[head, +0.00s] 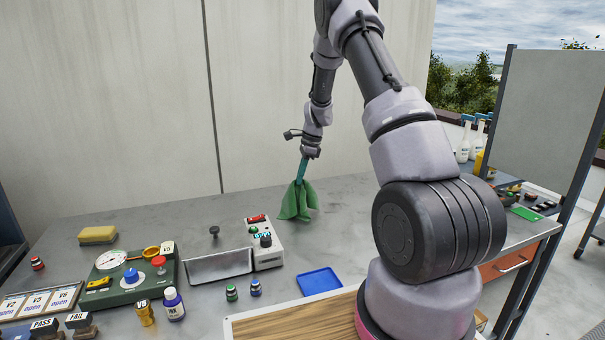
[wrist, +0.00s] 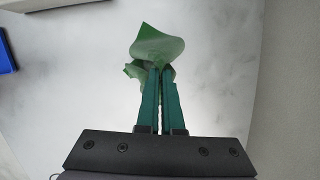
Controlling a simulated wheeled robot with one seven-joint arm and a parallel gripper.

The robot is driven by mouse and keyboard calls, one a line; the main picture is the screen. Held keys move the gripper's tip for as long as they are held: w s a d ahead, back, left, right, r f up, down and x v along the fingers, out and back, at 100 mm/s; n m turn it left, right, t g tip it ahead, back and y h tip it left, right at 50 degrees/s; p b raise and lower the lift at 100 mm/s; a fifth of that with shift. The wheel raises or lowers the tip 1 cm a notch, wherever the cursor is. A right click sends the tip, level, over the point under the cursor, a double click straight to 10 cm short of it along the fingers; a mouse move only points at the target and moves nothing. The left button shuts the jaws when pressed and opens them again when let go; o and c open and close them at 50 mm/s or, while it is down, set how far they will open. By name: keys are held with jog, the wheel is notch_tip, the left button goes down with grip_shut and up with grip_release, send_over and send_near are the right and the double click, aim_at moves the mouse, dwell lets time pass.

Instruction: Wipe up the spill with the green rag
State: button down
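The green rag (head: 297,204) hangs bunched below my gripper (head: 300,182) near the back of the grey table (head: 345,205). My gripper points down with its teal fingers shut on the rag's upper part. In the wrist view, the rag (wrist: 158,45) spreads out beyond the closed fingertips (wrist: 157,78). I cannot tell whether the rag's lower edge touches the table. No spill stands out clearly; the table around the rag looks grey with uneven pale shading, and the part under the rag is hidden.
A white device with buttons (head: 264,243) and a metal tray (head: 218,266) stand left of the rag. A blue tray (head: 319,281), small bottles (head: 174,304), a green panel (head: 127,282) and a yellow sponge (head: 97,235) lie nearer or farther left. A wall (head: 270,90) rises behind.

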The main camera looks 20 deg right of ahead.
jog(key=w+d+m+t, duration=0.2)
jog(key=w+m, duration=0.2)
jog(key=m, duration=0.2)
send_over(300, 206)
jog(key=shift+m, duration=0.3)
jog(key=shift+s+d+f, duration=0.15)
jog(key=shift+f, duration=1.4)
jog(key=shift+s+d+f, duration=0.1)
jog(key=shift+s+f, duration=0.05)
jog(key=shift+f, duration=1.4)
jog(key=shift+s+d+f, duration=0.15)
jog(key=shift+f, duration=1.4)
grip_release()
jog(key=shift+f, duration=0.1)
jog(key=shift+f, duration=0.9)
grip_shut()
